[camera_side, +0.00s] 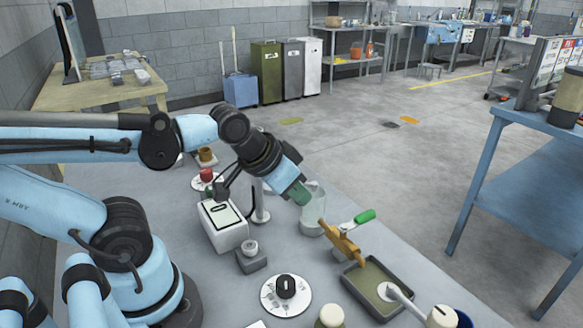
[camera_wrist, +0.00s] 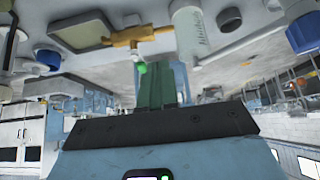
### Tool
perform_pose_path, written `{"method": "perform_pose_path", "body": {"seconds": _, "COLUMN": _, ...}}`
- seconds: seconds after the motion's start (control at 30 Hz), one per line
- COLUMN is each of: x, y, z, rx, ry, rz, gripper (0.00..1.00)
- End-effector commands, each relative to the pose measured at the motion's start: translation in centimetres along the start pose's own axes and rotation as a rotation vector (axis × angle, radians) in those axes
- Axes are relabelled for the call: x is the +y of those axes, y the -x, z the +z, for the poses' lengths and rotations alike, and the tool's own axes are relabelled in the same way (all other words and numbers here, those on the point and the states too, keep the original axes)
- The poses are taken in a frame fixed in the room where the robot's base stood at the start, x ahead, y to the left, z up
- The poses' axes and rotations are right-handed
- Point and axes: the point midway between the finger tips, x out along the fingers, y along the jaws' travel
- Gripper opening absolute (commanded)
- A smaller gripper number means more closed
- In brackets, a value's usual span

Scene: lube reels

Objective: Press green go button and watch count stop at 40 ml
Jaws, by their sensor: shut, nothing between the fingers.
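My gripper (camera_side: 301,196) has green fingers, pressed together with nothing between them. It points down to the right, beside or in front of a clear cylinder (camera_side: 315,222); I cannot tell whether they touch. In the wrist view the green fingers (camera_wrist: 160,90) are together. A white box (camera_side: 226,232) with a dark-framed panel stands left of my gripper; no count is legible. A grey block with a pale round knob (camera_side: 251,250) sits in front of it. I cannot make out a green go button. The brass valve (camera_side: 341,242) has a green-ended lever (camera_side: 364,216).
A shallow tray (camera_side: 352,272) lies below the valve. A dial (camera_side: 286,288) on a round white plate is at the front. A red button (camera_side: 206,174) is behind the white box. A graduated clear syringe-like tube (camera_wrist: 188,25) shows in the wrist view. A blue bench (camera_side: 540,140) stands right.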

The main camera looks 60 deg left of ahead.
Motion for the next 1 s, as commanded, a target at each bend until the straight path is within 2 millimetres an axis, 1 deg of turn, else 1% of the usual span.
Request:
{"method": "perform_pose_path", "body": {"seconds": 0.17, "x": 0.0, "y": 0.2, "z": -0.2, "rx": 0.001, "ry": 0.003, "rz": 0.000, "gripper": 0.00}}
{"method": "perform_pose_path", "body": {"seconds": 0.27, "x": 0.0, "y": 0.9, "z": -0.7, "rx": 0.001, "ry": 0.004, "rz": 0.000, "gripper": 0.00}}
{"method": "perform_pose_path", "body": {"seconds": 0.37, "x": -0.1, "y": 2.3, "z": -1.6, "rx": 0.001, "ry": 0.004, "rz": 0.000, "gripper": 0.00}}
{"method": "perform_pose_path", "body": {"seconds": 0.73, "x": -0.1, "y": 8.5, "z": -6.1, "rx": 0.001, "ry": 0.005, "rz": 0.000, "gripper": 0.00}}
{"method": "perform_pose_path", "body": {"seconds": 0.77, "x": -0.4, "y": 8.8, "z": -6.3, "rx": -0.005, "ry": 0.006, "rz": -0.007, "gripper": 0.00}}
{"method": "perform_pose_path", "body": {"seconds": 0.8, "x": -1.5, "y": 8.6, "z": -6.4, "rx": -0.027, "ry": 0.005, "rz": -0.028, "gripper": 0.00}}
{"method": "perform_pose_path", "body": {"seconds": 0.97, "x": -5.1, "y": 8.6, "z": -6.5, "rx": -0.115, "ry": -0.011, "rz": -0.083, "gripper": 0.00}}
{"method": "perform_pose_path", "body": {"seconds": 1.0, "x": -6.1, "y": 8.7, "z": -6.5, "rx": -0.140, "ry": -0.014, "rz": -0.095, "gripper": 0.00}}
